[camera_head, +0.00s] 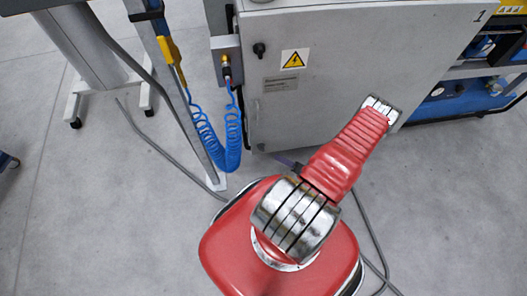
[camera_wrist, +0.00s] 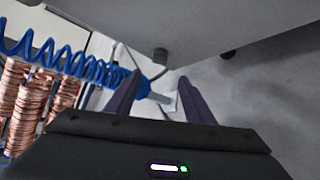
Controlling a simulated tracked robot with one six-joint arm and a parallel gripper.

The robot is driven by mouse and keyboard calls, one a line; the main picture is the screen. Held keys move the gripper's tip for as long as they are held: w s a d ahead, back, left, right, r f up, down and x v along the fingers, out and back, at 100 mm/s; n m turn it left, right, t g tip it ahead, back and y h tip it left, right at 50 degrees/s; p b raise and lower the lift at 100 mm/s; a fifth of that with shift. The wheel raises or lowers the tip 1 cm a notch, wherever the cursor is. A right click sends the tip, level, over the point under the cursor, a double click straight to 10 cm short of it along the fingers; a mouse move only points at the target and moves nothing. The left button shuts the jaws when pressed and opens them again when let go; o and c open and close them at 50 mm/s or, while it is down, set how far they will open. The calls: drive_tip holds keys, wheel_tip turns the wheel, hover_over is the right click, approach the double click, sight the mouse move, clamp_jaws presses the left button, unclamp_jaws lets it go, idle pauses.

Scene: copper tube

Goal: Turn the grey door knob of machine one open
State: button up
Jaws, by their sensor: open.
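Machine one is a grey cabinet (camera_head: 360,60) with a "1" at its top right corner. A small dark knob (camera_head: 259,48) sits at the upper left of its front in the head view. In the wrist view, a short grey cylinder (camera_wrist: 160,56) sticks out from a grey panel (camera_wrist: 190,22); I cannot tell whether it is the door knob. My gripper (camera_wrist: 160,77) is open, its two dark fingers apart and nothing held between them. The cylinder shows just beyond the fingertips, apart from them. In the head view my gripper does not show clearly.
Blue coiled hoses (camera_head: 233,130) hang left of the cabinet beside a metal post (camera_head: 185,105). They also cross the left of the wrist view, near copper coils (camera_wrist: 30,100). A yellow warning sign (camera_head: 295,59) is on the cabinet.

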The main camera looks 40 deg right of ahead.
sight(263, 150)
drive_tip(key=shift+x, duration=6.9)
drive_tip(key=shift+s, duration=0.1)
drive_tip(key=c, duration=1)
